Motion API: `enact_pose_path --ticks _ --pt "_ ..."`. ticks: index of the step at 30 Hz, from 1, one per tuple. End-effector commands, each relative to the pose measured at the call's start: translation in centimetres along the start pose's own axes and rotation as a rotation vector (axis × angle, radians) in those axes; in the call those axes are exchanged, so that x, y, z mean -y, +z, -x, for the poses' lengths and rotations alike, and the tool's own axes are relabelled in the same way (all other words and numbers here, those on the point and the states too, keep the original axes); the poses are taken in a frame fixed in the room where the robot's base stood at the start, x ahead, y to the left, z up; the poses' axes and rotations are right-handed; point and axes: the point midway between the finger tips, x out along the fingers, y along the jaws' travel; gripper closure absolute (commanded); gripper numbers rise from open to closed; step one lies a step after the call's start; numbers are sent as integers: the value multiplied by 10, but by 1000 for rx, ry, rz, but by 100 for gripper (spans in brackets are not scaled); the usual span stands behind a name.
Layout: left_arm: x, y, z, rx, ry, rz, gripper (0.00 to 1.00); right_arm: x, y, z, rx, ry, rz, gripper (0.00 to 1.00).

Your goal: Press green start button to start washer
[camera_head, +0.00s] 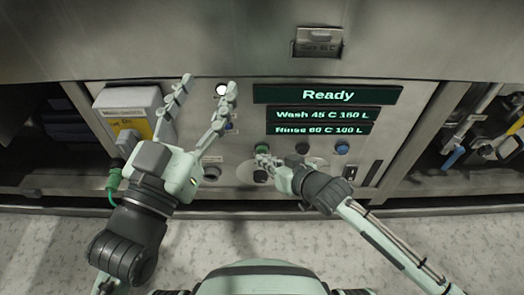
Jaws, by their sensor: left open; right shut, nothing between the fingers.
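The green start button (262,149) is on the washer's control panel, below the display lines. My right gripper (264,161) is shut and empty, its fingertips just below the green button. I cannot tell whether they touch it. My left gripper (207,88) is open and empty, its two fingers spread in front of the panel's left part. The display (328,95) reads "Ready", with "Wash 45 C 160 L" (320,114) and "Rinse 60 C 100 L" (320,129) beneath.
A blue button (342,148) and a dark button (302,148) sit right of the green one. A white box with a yellow label (128,110) is mounted at left. Pipes and a blue-handled valve (454,158) are at right. The floor (420,232) in front is clear.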

Motion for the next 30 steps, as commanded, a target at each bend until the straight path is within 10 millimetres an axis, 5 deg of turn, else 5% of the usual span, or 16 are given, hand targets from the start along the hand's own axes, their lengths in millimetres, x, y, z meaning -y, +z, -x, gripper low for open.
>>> enact_pose_path --ticks 30 --pt "0 -2 0 0 0 0 47 -5 -5 -7 -1 0 0 100"
